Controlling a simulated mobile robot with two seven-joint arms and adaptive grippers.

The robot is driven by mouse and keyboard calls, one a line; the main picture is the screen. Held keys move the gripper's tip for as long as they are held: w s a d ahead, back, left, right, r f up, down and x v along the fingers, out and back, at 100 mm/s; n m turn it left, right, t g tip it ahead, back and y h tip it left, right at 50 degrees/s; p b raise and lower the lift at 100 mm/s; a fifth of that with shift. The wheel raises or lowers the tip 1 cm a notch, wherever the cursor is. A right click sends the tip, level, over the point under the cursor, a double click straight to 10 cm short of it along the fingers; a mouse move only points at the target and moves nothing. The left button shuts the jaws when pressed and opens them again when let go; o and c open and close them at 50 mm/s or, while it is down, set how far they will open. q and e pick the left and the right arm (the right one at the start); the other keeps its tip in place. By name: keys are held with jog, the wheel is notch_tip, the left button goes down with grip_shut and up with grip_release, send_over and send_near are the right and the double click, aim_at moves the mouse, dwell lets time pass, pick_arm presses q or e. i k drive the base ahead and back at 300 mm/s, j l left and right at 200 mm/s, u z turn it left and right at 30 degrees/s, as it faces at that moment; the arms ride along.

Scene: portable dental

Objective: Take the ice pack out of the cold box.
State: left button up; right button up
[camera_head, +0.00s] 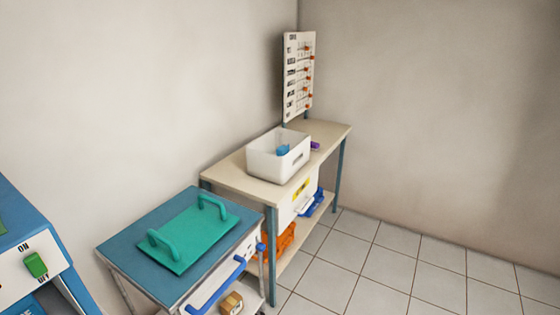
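A white open-topped box (264,163) stands on the beige-topped bench (235,178). A small blue thing (283,149) shows inside it. It may be the ice pack, but it is too small to tell. I cannot tell for sure which container is the cold box. A white front with a yellow label (301,188) also shows below the bench top, with blue parts (316,204) beside it. Neither of my grippers is in view.
A cart with a blue top (125,242) stands nearer, bearing a green tray with two handles (190,239). A blue unit with a green switch (36,264) is at the left. An orange crate (275,245) sits under the bench. Tiled floor (400,265) at the right is clear.

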aim_at(282, 149)
jog(key=i+l+z, duration=0.2)
jog(key=i, duration=0.3)
jog(key=i+l+z, duration=0.2)
jog(key=i, duration=0.25)
